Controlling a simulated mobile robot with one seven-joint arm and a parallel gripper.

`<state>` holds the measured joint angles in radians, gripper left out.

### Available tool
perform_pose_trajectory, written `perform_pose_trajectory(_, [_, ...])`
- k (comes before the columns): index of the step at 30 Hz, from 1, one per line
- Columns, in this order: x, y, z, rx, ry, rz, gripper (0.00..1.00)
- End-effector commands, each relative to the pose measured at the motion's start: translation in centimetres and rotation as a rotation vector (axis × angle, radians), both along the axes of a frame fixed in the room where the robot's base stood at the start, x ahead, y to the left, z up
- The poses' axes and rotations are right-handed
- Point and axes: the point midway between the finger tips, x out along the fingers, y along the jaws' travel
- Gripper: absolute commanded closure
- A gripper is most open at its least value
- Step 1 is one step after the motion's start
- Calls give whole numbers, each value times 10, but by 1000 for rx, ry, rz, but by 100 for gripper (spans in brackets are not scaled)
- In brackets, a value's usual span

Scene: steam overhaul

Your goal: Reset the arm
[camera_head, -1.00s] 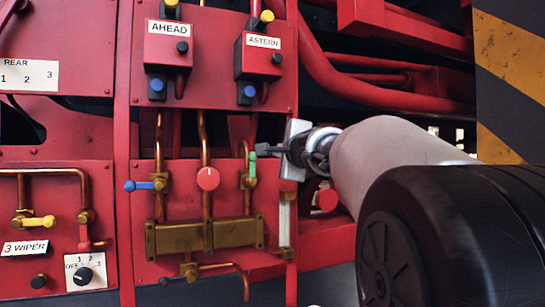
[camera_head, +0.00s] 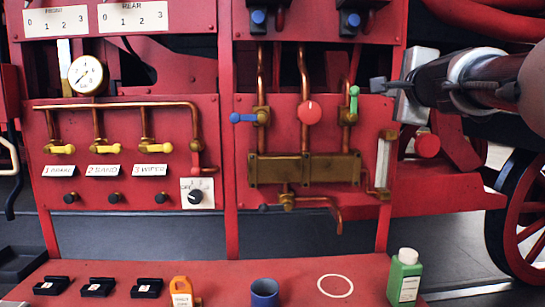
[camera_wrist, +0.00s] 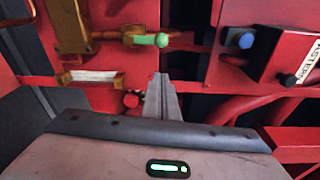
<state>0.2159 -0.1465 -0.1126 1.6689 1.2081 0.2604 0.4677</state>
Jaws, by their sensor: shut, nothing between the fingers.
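My gripper (camera_head: 380,84) reaches in from the right in the head view, with its fingertips close together beside the right edge of the red valve panel (camera_head: 330,218). In the wrist view my gripper (camera_wrist: 162,78) shows its fingers shut and empty. The green valve lever (camera_head: 354,98) stands upright just left of the fingertips in the head view. In the wrist view the green lever (camera_wrist: 150,40) lies ahead of the fingers and apart from them.
A red bench (camera_head: 220,285) below holds a green bottle (camera_head: 404,277), a blue cup (camera_head: 264,292), an orange object (camera_head: 181,291) and several black trays. A red round knob (camera_head: 427,145) sits right of the panel. A spoked wheel (camera_head: 520,220) stands at far right.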

Motion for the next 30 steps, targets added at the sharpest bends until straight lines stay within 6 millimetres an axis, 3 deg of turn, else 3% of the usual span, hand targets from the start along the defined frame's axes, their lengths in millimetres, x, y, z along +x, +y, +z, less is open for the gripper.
perform_pose_trajectory(5, [-29,67,-53,-220,138,174,100])
perform_pose_trajectory(9, [-77,126,-123,-486,291,376,100])
perform_pose_trajectory(12, [-122,154,-178,-689,402,521,100])
perform_pose_trajectory(17, [-204,167,-264,-1025,579,736,100])
perform_pose_trajectory(24, [-315,135,-366,-1465,836,999,100])
perform_pose_trajectory(26, [-313,133,-323,-1472,838,1001,100])
perform_pose_trajectory(30, [-312,134,-273,-1465,839,998,100])
